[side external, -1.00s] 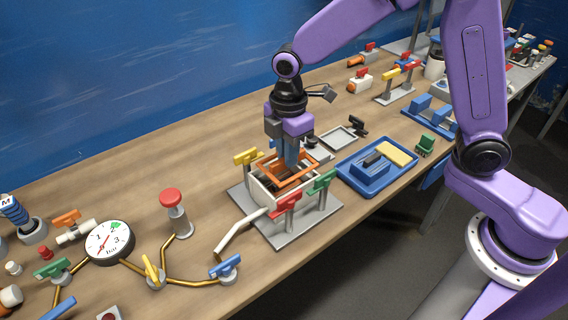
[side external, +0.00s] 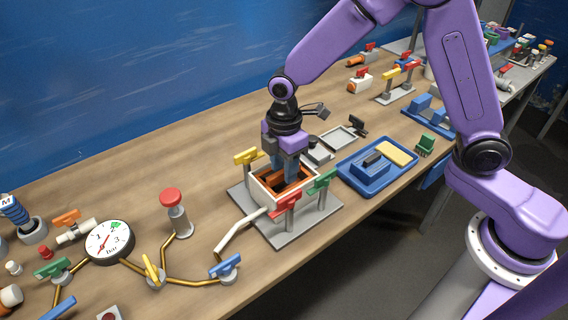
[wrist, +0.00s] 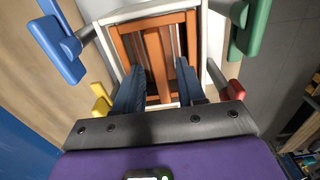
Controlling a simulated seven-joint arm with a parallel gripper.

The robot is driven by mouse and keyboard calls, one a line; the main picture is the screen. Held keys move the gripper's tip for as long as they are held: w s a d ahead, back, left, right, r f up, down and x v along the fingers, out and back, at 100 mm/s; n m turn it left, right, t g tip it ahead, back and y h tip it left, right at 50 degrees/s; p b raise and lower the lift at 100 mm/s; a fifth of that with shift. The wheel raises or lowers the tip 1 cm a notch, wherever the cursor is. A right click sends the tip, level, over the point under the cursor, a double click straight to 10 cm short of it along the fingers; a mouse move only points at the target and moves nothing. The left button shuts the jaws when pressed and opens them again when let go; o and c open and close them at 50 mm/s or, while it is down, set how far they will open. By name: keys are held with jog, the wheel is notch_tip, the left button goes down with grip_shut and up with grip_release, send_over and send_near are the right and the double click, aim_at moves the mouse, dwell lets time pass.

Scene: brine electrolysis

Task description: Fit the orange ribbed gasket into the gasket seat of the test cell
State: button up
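The orange ribbed gasket (side external: 299,174) sits down inside the white, open-topped test cell (side external: 264,194), with its upper edge at about the level of the cell's rim. In the wrist view the gasket (wrist: 122,49) fills the opening of the cell, whose rim (wrist: 135,12) runs round it. My gripper (side external: 284,177) points down into the cell. In the wrist view my gripper (wrist: 160,66) has its two blue-grey fingers apart, one on each side of the gasket's middle rib, with gaps beside the rib. The seat itself is hidden under the gasket.
Yellow (side external: 246,157), red (side external: 286,206) and green (side external: 322,181) handled clamps stand close round the cell on a grey base plate (side external: 312,222). A blue tray (side external: 345,180) is to the right. A pressure gauge (side external: 109,241) and brass pipes lie to the left.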

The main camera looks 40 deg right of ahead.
notch_tip(320, 180, up, 12)
jog(key=shift+r, duration=0.2)
dwell(0.6)
jog(key=shift+s, duration=0.1)
jog(key=s+d+f+m, duration=0.1)
jog(key=s+d+m, duration=0.1)
jog(key=s+d, duration=0.5)
jog(key=s+d+f+m, duration=0.2)
jog(key=s+d, duration=0.5)
jog(key=s, duration=1.1)
jog(key=shift+s+d+m, duration=0.25)
jog(key=shift+d+m, duration=0.1)
jog(key=shift+m, duration=0.35)
